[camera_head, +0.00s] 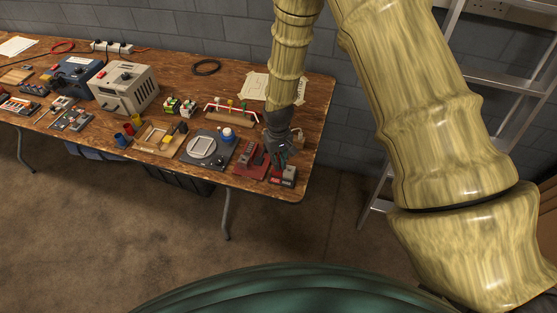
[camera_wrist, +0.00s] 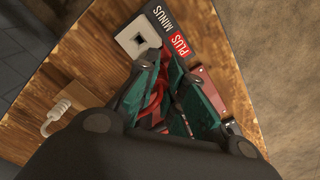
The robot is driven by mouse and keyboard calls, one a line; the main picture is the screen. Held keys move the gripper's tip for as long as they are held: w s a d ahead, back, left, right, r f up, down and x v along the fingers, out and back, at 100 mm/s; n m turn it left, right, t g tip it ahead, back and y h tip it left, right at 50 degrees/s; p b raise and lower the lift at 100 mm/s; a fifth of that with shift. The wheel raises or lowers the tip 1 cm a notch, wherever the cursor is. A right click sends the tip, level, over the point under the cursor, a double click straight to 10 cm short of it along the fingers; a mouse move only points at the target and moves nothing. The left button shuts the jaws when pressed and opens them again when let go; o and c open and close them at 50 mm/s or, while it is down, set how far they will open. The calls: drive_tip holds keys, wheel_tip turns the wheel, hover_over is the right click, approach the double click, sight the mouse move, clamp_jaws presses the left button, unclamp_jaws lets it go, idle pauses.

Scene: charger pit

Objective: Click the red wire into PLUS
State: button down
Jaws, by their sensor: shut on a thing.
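The terminal block (camera_wrist: 187,22) has a black MINUS label and a red PLUS label (camera_wrist: 179,44), beside a pale plate with a square hole (camera_wrist: 138,38). In the head view the block (camera_head: 284,177) lies at the table's front right corner. My gripper (camera_wrist: 172,78) has green fingers and is shut on the red wire (camera_wrist: 157,95), which shows between them. The fingertips are close to the PLUS side of the block. The wire's end and the PLUS opening are hidden by the fingers. In the head view my gripper (camera_head: 281,150) is just behind the block.
A dark red stand (camera_head: 248,163) is left of the block in the head view. A grey device with a round plate (camera_head: 205,147) is farther left. The table's edge is close by.

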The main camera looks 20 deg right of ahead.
drive_tip(key=shift+f, duration=0.2)
idle(0.9)
idle(0.7)
drive_tip(key=c, duration=1.4)
unclamp_jaws()
drive_tip(key=shift+c, duration=0.2)
drive_tip(key=shift+r, duration=0.1)
drive_tip(key=shift+r+p, duration=2.25)
drive_tip(key=shift+r, duration=1.2)
